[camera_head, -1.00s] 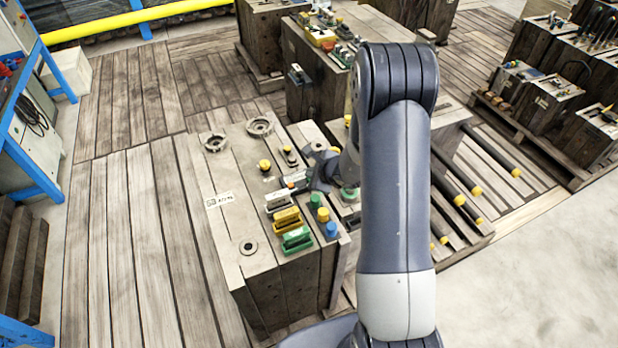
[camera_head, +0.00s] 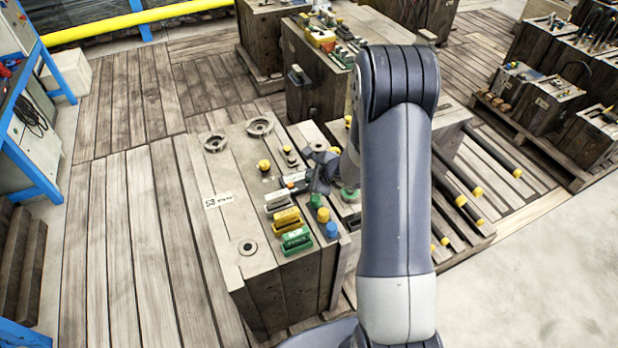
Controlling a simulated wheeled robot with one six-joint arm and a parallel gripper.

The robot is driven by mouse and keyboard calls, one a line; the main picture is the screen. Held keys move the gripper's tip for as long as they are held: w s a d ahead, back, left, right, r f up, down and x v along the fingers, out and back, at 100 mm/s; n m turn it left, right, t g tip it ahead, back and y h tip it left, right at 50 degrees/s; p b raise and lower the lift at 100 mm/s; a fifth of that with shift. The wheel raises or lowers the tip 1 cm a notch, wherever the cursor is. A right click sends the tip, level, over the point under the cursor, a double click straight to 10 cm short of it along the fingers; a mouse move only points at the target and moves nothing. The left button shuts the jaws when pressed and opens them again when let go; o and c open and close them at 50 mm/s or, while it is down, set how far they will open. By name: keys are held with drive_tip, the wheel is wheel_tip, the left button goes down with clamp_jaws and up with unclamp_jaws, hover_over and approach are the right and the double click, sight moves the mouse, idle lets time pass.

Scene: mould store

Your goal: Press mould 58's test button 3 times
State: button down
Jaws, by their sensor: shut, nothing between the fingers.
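Mould 58 is a brown wooden-looking block (camera_head: 232,236) in the middle of the view, with a white label (camera_head: 217,199) on its top at the left. My gripper (camera_head: 308,187) is shut and empty, low over the right part of the mould's top. It is beside a small dark-and-pale fitting (camera_head: 293,177), which it partly hides. I cannot tell whether the fingertips touch anything. I cannot make out which part is the test button. A yellow round knob (camera_head: 264,165) stands behind and left of the gripper.
White, yellow (camera_head: 286,219) and green (camera_head: 296,240) connectors and green, yellow and blue (camera_head: 332,229) plugs crowd the mould's front right. Two round rings (camera_head: 259,127) lie at its back. Another mould (camera_head: 312,84) stands behind. Planked floor at left is clear.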

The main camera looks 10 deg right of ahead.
drive_tip(key=shift+r+p, duration=0.45)
drive_tip(key=shift+r, duration=0.4)
wheel_tip(320, 180, up, 5)
drive_tip(key=p, duration=0.3)
drive_tip(key=shift+f, duration=0.1)
idle(0.7)
drive_tip(key=shift+f+b, duration=0.6)
drive_tip(key=shift+f, duration=0.3)
drive_tip(key=shift+r+p, duration=0.35)
drive_tip(key=shift+p, duration=1.2)
